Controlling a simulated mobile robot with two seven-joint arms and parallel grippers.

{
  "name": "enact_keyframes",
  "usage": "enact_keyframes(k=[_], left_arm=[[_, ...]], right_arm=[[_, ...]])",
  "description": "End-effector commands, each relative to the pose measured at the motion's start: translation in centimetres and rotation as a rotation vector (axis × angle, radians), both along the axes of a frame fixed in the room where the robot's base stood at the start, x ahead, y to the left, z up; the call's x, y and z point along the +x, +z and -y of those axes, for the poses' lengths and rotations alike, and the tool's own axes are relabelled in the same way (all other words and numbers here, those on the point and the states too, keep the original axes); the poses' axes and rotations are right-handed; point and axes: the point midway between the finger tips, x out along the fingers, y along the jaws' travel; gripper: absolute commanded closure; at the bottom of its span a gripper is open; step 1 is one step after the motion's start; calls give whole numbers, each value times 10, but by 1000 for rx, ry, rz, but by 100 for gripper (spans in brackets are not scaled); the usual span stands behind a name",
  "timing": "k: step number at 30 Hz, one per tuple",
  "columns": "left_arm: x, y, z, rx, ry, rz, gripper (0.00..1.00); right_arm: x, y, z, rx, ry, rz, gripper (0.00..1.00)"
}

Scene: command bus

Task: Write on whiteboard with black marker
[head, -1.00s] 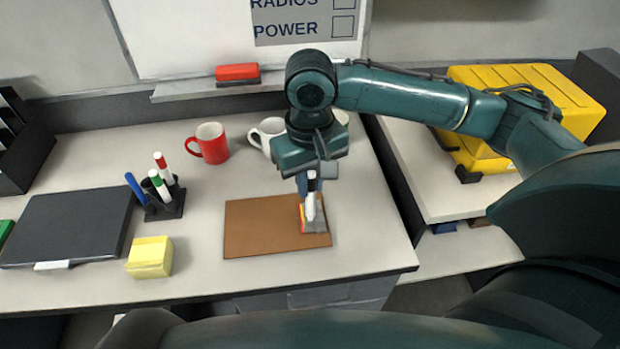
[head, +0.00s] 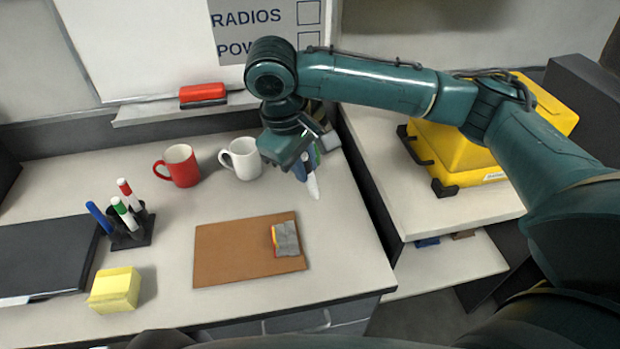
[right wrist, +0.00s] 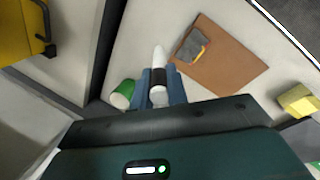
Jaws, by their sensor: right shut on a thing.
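In the right wrist view the marker (right wrist: 158,58) sits between the blue fingers (right wrist: 160,90) and shows a black band. The whiteboard (head: 135,45) stands at the back, with a printed sheet (head: 240,30) reading RADIOS at its right. My left gripper is not in view.
A brown board (head: 235,255) bears a small grey-and-yellow block (head: 287,240). A red mug (head: 180,167), white mug (head: 243,160), pen holder (head: 135,235) and yellow notes (head: 115,289) stand on the desk. A red eraser (head: 203,94) lies on the whiteboard ledge. A yellow case (head: 460,150) is at right.

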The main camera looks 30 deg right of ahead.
Motion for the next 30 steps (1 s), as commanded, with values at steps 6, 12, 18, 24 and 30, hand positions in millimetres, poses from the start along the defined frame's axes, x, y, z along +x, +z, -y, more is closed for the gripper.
enact_keyframes(k=[6,12,18,24,30], left_arm=[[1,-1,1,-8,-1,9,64],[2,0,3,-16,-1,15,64],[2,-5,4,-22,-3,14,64],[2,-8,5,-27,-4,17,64],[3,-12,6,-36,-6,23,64]], right_arm=[[18,13,3,-101,198,34,100],[30,23,7,-182,380,75,100],[45,39,16,-282,609,158,100],[61,60,31,-382,861,286,100],[78,88,55,-482,1150,491,100]])
